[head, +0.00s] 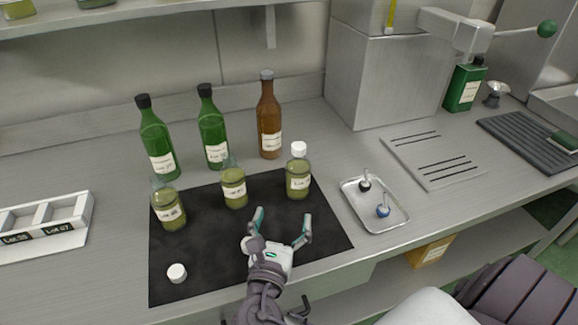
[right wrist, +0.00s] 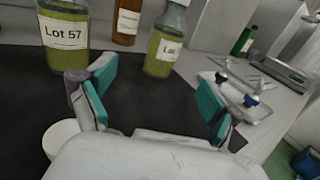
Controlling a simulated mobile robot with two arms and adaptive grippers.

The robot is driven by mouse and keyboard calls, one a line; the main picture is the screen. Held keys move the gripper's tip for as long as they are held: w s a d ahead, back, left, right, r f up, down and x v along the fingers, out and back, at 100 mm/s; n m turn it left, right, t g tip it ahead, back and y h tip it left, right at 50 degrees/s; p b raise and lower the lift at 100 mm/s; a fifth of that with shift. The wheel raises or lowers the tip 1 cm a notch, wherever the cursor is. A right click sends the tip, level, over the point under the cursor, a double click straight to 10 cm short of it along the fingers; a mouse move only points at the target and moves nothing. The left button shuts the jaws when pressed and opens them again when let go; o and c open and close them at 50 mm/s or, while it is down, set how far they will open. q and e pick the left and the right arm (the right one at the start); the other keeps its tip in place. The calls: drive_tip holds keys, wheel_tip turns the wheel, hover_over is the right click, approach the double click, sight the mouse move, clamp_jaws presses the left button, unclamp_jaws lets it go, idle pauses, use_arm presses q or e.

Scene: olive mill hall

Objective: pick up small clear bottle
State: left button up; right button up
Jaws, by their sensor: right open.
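Three small clear bottles of greenish oil stand upright on a dark mat (head: 215,275). The right one (head: 298,180) has a white cap; the middle one (head: 234,188) and the left one (head: 168,210) look uncapped. A loose white cap (head: 177,273) lies at the mat's front left. My right gripper (head: 283,220) is open and empty over the mat, just in front of the capped bottle and apart from it. In the right wrist view, my right gripper (right wrist: 157,88) has the capped bottle (right wrist: 165,50) ahead between its fingers and the Lot 57 bottle (right wrist: 63,40) beyond its left finger.
Two green bottles (head: 158,145) (head: 213,135) and a brown bottle (head: 269,120) stand behind the mat. A metal tray (head: 375,215) with two small items lies to the right. A white lot rack (head: 45,228) is at left.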

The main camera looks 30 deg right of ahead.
sight(296, 184)
drive_tip(key=x, duration=0.4)
drive_tip(key=shift+s+d+r, duration=0.1)
drive_tip(key=shift+d+r, duration=0.1)
drive_tip(key=x, duration=0.4)
drive_tip(key=shift+f+p, duration=0.1)
drive_tip(key=shift+p, duration=0.3)
drive_tip(key=shift+w+d, duration=0.25)
drive_tip(key=p+x, duration=0.1)
drive_tip(key=x, duration=0.3)
drive_tip(key=shift+w+d, duration=0.1)
drive_tip(key=shift+d, duration=0.35)
use_arm(q)
drive_tip(key=shift+s+r, duration=0.7)
drive_tip(key=shift+r, duration=0.15)
use_arm(e)
drive_tip(key=c, duration=1.5)
use_arm(q)
drive_tip(key=shift+s, duration=0.15)
use_arm(e)
drive_tip(key=shift+c, duration=0.4)
